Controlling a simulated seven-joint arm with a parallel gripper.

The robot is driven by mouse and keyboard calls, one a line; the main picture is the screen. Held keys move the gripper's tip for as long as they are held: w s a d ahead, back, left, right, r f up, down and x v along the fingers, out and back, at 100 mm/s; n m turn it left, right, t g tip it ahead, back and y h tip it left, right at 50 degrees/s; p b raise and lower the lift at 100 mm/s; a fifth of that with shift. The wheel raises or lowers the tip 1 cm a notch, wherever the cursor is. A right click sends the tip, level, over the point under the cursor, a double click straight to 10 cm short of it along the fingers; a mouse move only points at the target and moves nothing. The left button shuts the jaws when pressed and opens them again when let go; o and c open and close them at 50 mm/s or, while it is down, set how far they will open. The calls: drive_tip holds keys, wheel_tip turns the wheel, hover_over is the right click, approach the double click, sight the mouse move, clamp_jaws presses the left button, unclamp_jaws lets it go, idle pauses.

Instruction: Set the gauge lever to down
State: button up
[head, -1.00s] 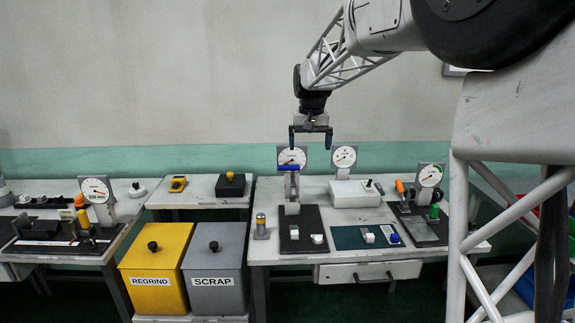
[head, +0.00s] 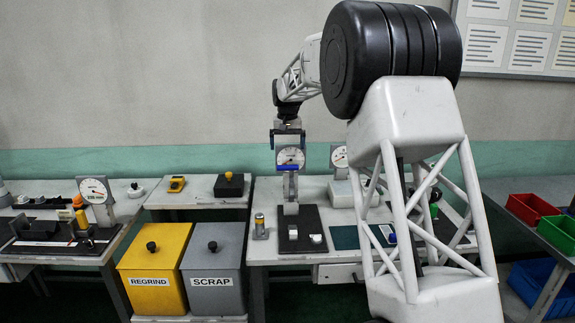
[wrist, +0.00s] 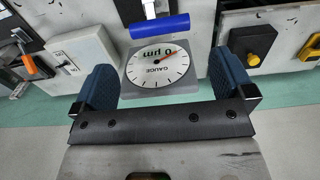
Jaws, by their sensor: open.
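The gauge (head: 290,157) is a round white dial on a grey stand at the left of the middle bench. A blue bar-shaped handle (head: 288,167), apparently its lever, lies level just below the dial. In the wrist view the dial (wrist: 160,72) reads "0 µm" and the blue handle (wrist: 160,26) lies beyond it, near the top edge. My gripper (head: 287,141) is open and empty, pointing down just above the dial. In the wrist view its fingers (wrist: 162,66) stand to either side of the dial, apart from the handle.
A black mat (head: 312,240) with small blocks lies before the gauge. Yellow (head: 155,272) and grey (head: 213,280) bins stand left of the bench. My arm hides the bench's right part.

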drive_tip(key=shift+f, duration=0.2)
drive_tip(key=shift+f, duration=3.75)
drive_tip(key=shift+c, duration=0.2)
drive_tip(key=c, duration=1.1)
drive_tip(key=shift+o, duration=0.2)
